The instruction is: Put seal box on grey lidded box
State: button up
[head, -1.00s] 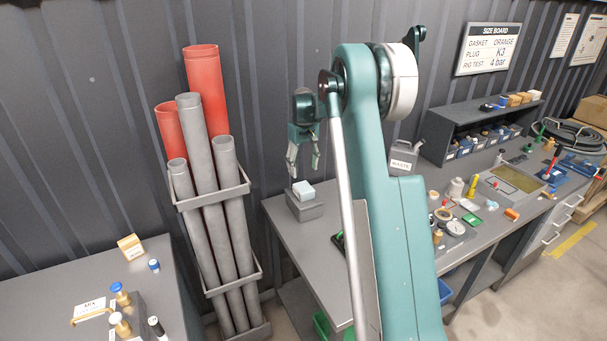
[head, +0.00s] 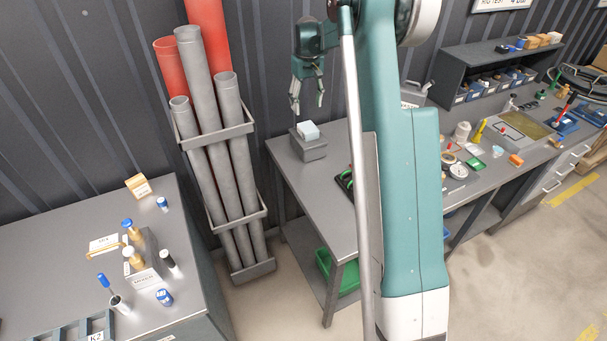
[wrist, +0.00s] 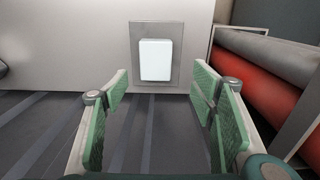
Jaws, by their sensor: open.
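The seal box looks to be the small pale blue-white box (head: 308,130). It rests on top of the grey lidded box (head: 309,148) at the far left corner of the workbench. In the wrist view the pale box (wrist: 155,60) lies within the top face of the grey box (wrist: 174,27), with grey showing around it. My gripper (head: 307,100) is open and empty, pointing down above the boxes and apart from them. In the wrist view its two green-padded fingers (wrist: 160,105) are spread wide.
A rack of grey and red pipes (head: 215,150) stands left of the workbench (head: 320,190). A second table (head: 70,240) with bottles and a small orange box (head: 138,186) is at the left. A grey can (head: 413,96) and small parts lie further right on the bench.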

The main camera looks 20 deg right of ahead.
jog(key=s+a+r+t, duration=0.2)
jog(key=s+a+r, duration=0.7)
jog(key=s, duration=0.3)
jog(key=s+a+r+t, duration=0.1)
jog(key=s+a+r, duration=0.75)
jog(key=s, duration=0.45)
jog(key=s+a+f+t, duration=0.1)
jog(key=s+a+f, duration=0.1)
jog(key=s, duration=0.7)
jog(key=s+a+f+t, duration=0.1)
jog(key=s+a, duration=0.3)
jog(key=s, duration=0.5)
jog(key=s+a+f+t, duration=0.2)
jog(key=s+a+f, duration=0.1)
jog(key=s, duration=0.6)
jog(key=shift+s+a, duration=0.2)
jog(key=shift+s, duration=0.05)
